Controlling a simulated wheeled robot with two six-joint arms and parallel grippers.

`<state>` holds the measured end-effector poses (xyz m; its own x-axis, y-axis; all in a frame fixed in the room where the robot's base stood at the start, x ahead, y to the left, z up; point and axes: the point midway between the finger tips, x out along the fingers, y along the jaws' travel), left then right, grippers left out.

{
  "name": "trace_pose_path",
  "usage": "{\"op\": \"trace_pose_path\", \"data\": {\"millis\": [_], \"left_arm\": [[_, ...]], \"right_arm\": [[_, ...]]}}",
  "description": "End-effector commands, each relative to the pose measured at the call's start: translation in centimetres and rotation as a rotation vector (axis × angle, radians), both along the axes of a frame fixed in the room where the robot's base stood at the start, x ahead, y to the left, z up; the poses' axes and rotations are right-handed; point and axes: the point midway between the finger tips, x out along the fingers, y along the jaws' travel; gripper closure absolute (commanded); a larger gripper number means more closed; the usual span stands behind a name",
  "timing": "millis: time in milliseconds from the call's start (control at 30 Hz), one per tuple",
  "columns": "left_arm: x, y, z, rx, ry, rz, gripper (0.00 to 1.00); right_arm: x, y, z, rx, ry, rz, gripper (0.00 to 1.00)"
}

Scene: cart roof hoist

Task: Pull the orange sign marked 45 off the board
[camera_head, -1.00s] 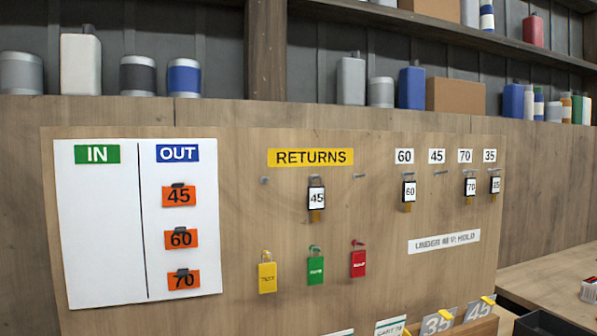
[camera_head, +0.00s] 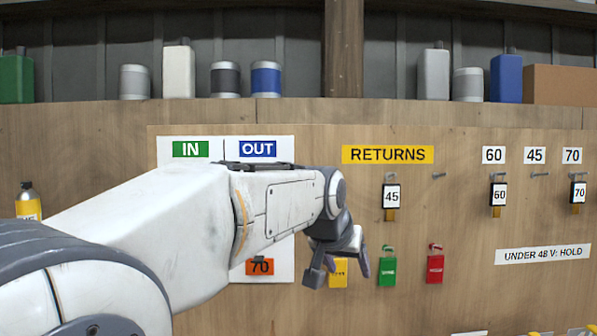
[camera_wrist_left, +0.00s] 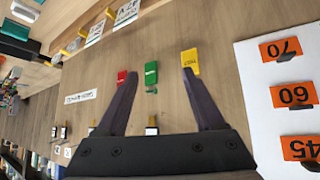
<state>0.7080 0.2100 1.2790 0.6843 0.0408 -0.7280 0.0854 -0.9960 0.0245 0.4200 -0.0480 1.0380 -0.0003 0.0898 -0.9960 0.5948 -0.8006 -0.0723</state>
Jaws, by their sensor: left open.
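The orange sign marked 45 (camera_wrist_left: 301,147) shows at the lower right edge of the left wrist view, upside down and partly cut off, on the white panel (camera_wrist_left: 255,95). It has a dark clip. In the head view my left arm hides it. My left gripper (camera_head: 338,272) is open in front of the wooden board, near the yellow tag (camera_head: 338,272). In the left wrist view its spread fingers (camera_wrist_left: 160,76) have nothing between them that they touch; the green tag (camera_wrist_left: 151,73) appears behind them. My right gripper is not in view.
Orange signs 60 (camera_wrist_left: 295,95) and 70 (camera_wrist_left: 281,49) hang in the same column as 45. A red tag (camera_head: 435,268) and a black-and-white 45 tag (camera_head: 391,197) hang right of my gripper. A shelf with containers (camera_head: 265,79) runs above the board.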

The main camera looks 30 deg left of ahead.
Motion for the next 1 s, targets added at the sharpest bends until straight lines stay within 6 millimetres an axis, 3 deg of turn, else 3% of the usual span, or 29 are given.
{"op": "trace_pose_path", "data": {"millis": [33, 200, 300, 400, 500, 633, 1000], "left_arm": [[1.0, 3.6, 2.7, 0.011, -0.064, 0.080, 0.30], [1.5, 13.4, 10.6, 0.073, -0.243, 0.284, 0.30], [0.6, 17.6, 14.2, 0.109, -0.318, 0.371, 0.30], [-0.3, 20.2, 16.5, 0.137, -0.366, 0.427, 0.30], [-0.8, 21.5, 17.7, 0.154, -0.391, 0.456, 0.30], [-0.4, 22.3, 17.9, 0.157, -0.397, 0.466, 0.30], [4.6, 25.2, 15.5, 0.156, -0.394, 0.463, 0.30]], "right_arm": [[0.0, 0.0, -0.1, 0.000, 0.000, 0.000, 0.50], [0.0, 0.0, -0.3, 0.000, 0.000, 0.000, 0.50], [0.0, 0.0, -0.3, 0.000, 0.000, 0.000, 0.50], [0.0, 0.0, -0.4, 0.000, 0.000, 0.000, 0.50], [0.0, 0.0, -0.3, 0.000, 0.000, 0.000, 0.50], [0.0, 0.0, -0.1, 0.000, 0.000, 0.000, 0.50], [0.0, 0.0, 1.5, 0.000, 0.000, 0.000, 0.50]]}}
